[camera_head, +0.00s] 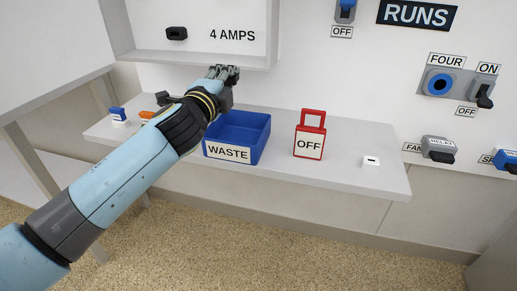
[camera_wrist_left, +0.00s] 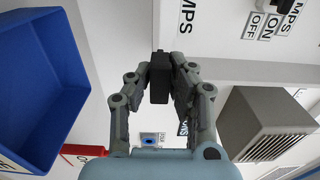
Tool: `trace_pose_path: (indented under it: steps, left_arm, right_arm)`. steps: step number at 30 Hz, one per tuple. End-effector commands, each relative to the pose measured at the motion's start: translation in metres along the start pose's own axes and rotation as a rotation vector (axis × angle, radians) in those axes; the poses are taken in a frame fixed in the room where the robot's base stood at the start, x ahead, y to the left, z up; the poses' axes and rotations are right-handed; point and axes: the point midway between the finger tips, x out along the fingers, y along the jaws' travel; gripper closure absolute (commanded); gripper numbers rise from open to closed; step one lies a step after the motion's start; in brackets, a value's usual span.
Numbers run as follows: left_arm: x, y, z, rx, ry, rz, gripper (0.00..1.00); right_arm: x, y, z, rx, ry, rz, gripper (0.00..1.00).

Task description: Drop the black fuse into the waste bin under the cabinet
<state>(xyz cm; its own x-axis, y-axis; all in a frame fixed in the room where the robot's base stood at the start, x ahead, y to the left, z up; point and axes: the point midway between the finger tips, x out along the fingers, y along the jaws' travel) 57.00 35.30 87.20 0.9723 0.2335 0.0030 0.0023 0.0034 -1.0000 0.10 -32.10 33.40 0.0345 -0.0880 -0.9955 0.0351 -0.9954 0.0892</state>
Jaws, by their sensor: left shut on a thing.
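My left gripper (camera_head: 224,72) is just below the front lower edge of the white cabinet (camera_head: 190,55). It is above the back of the blue waste bin (camera_head: 230,153), which stands on the shelf with a WASTE label on its front. In the left wrist view the gripper (camera_wrist_left: 160,90) is shut on the black fuse (camera_wrist_left: 159,82), a small dark block between the fingertips. In the head view I cannot make out the held fuse. The waste bin (camera_wrist_left: 40,75) shows at the left of the wrist view, beside the gripper. My right gripper is not in view.
A dark block (camera_head: 176,33) sits in the cabinet beside the 4 AMPS label. On the shelf (camera_head: 345,175), a red OFF tag (camera_head: 309,143) stands right of the bin, with a small white block (camera_head: 371,161) beyond. Blue (camera_head: 118,115) and orange pieces lie at left. Switches line the right wall.

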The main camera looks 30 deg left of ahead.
Motion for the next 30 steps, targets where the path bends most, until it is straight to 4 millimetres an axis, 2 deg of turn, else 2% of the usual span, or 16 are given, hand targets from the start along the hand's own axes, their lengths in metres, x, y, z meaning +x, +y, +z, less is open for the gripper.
trace_pose_path:
  steps: [3, 9, 14, 16, 26, 27, 30]
  left_arm:
    - [0.000, 0.011, 0.000, 0.000, 0.000, 0.003, 1.00]
    - [-0.001, 0.034, 0.000, 0.000, 0.000, 0.005, 1.00]
    - [-0.001, 0.055, 0.000, 0.001, 0.000, 0.005, 1.00]
    - [-0.001, 0.060, 0.000, 0.001, 0.000, 0.004, 1.00]
    - [0.000, 0.060, 0.000, -0.001, 0.000, 0.001, 1.00]
    - [0.000, 0.060, 0.000, -0.001, 0.000, 0.001, 0.80]
    - [0.000, 0.061, 0.000, -0.001, 0.000, 0.001, 0.66]
  right_arm:
    - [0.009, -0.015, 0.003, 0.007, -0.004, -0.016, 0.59]
    - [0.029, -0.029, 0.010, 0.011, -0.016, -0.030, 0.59]
    - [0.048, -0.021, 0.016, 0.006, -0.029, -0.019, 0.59]
    - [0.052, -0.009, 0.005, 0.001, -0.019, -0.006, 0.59]
    - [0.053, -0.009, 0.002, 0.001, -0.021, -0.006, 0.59]
    - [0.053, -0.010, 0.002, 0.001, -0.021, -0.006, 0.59]
    - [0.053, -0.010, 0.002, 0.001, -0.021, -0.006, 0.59]
